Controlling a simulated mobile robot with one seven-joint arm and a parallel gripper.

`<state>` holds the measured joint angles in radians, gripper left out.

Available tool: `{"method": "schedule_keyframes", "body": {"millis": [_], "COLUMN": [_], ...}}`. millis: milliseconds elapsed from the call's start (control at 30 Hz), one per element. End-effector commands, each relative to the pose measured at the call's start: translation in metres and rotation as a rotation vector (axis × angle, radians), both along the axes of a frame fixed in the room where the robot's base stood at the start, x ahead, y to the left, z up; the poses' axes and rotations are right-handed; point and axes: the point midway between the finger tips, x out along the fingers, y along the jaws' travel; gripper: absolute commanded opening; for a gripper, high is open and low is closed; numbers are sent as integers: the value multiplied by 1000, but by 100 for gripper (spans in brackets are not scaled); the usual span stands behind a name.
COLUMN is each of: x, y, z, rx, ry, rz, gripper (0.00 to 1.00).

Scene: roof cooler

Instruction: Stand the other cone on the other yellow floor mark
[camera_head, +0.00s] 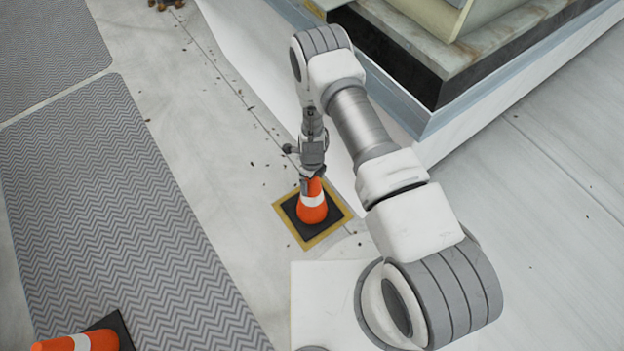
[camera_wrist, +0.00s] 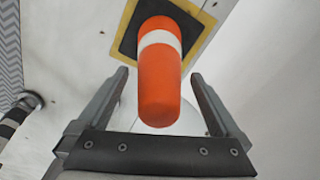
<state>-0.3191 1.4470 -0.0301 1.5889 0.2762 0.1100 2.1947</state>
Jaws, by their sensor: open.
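An orange cone (camera_head: 312,208) with a white band stands upright on its black square base, inside a yellow square floor mark (camera_head: 285,214). The base lies within the yellow outline. My gripper (camera_head: 311,184) is at the top of this cone. In the wrist view the open fingers (camera_wrist: 160,78) flank the cone (camera_wrist: 160,88), with a gap on each side. The yellow mark (camera_wrist: 122,22) shows beyond it.
Grey zigzag-patterned walkway mats (camera_head: 120,210) cover the left side. A raised unit with a blue-grey edge (camera_head: 455,112) stands at the upper right, close to my arm. A pale flat panel (camera_head: 325,295) lies below the marked cone. Small debris dots the floor.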

Motion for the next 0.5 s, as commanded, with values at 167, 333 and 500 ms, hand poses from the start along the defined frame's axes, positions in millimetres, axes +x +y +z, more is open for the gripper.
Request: {"method": "schedule_keyframes", "body": {"millis": [167, 333, 500], "x": [1, 1, 1], "y": [0, 1, 0], "z": [14, 49, 86], "rx": [1, 1, 0], "ry": [-2, -3, -2], "rz": [0, 1, 0], "gripper": [100, 100, 100]}}
